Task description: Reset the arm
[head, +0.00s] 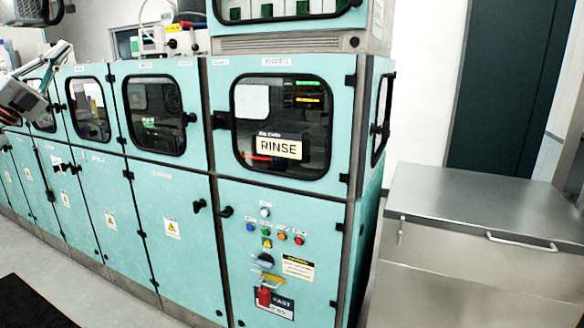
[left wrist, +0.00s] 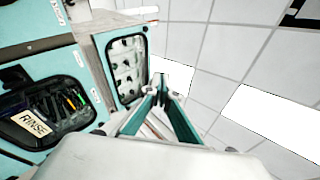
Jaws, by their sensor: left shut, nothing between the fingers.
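My left gripper (head: 66,47) is at the left edge of the head view, in front of the far end of the teal cabinet row. Its fingers point up and to the right. In the left wrist view the teal-lined fingers (left wrist: 160,83) come together at the tips, shut and empty, with the ceiling behind them. The gripper is clear of the cabinets.
A teal cabinet (head: 284,190) with a RINSE sign (head: 279,148) behind its window stands in the middle. A metal bench (head: 480,205) stands at right. Grey floor (head: 90,290) is open at lower left.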

